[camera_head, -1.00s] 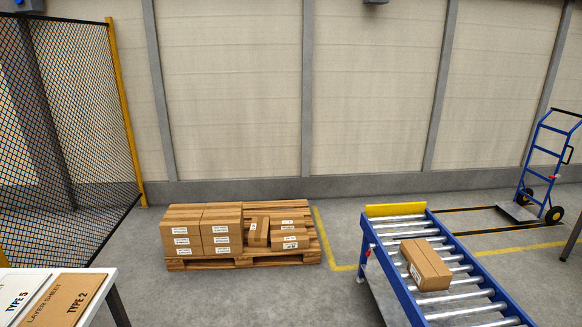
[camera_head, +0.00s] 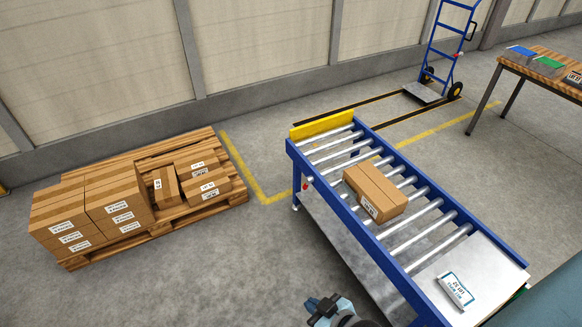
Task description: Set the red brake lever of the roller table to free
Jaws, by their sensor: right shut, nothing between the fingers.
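The roller table (camera_head: 372,232) has a blue frame, steel rollers and a yellow end stop (camera_head: 322,125). The red brake lever (camera_head: 306,185) is a small red spot on the table's left side, near the yellow end. It is too small to tell which way it is set. A brown carton (camera_head: 375,192) lies on the rollers. My right gripper (camera_head: 322,307) is at the bottom edge, left of the table's near part. It is shut and empty, well apart from the lever. My left gripper is not in view.
A pallet (camera_head: 205,217) with several cartons stands at the left. A label sheet (camera_head: 455,290) lies on the table's near plate. A blue hand truck (camera_head: 447,45) stands behind, and a wooden table (camera_head: 545,68) at the right. The floor between pallet and roller table is clear.

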